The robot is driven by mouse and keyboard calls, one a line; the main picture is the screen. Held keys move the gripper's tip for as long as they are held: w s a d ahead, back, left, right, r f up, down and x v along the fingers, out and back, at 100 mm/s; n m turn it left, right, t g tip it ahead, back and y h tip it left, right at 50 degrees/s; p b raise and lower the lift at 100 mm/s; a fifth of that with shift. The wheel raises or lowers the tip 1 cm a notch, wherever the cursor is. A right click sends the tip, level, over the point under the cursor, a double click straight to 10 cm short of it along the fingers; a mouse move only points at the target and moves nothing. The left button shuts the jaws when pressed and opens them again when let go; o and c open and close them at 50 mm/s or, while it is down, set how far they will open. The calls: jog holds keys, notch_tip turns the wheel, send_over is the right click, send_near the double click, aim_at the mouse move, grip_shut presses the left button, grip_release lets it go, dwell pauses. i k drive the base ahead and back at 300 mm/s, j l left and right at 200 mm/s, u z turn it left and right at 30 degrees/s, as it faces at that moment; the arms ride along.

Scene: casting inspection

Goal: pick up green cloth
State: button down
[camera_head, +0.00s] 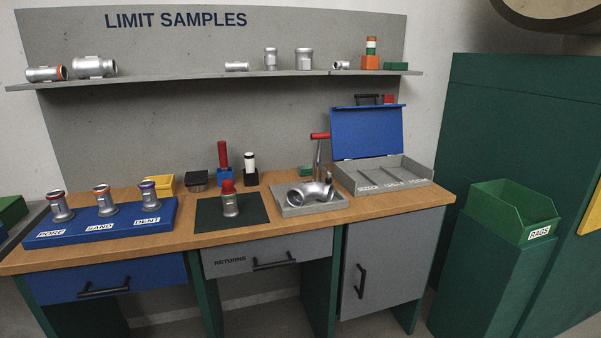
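No thing in view is clearly a cloth. A small green item (305,171) lies on the wooden bench behind the grey tray; it is too small to tell whether it is folded cloth. Another flat green block (395,66) sits at the right end of the shelf. A dark green mat (208,216) lies flat on the middle of the bench, with a metal casting with a red top (229,202) standing on it. A green open bin (513,206) labelled RAGS stands at the right; its visible inside looks empty. My gripper is not in view.
The wooden bench (178,242) holds a blue board (80,235) with castings, a grey tray (288,212) with a curved pipe, and an open blue-lidded case (368,133). A tap-like post with a red handle (319,136) rises behind the tray. The bench's front strip is clear.

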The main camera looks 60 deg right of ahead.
aim_at(303, 171)
jog(key=z, duration=1.85)
jog(key=l+u, duration=0.1)
jog(key=u, duration=0.65)
jog(key=i+l+u, duration=0.1)
jog(key=l+u, duration=0.25)
jog(key=l, duration=0.15)
jog(key=l+u, duration=0.7)
jog(key=l, duration=0.25)
jog(key=k+l, duration=0.1)
jog(key=l, duration=0.7)
jog(key=k+l+u, duration=0.1)
jog(key=l, duration=0.3)
jog(key=k+l, duration=0.1)
jog(key=l, duration=0.3)
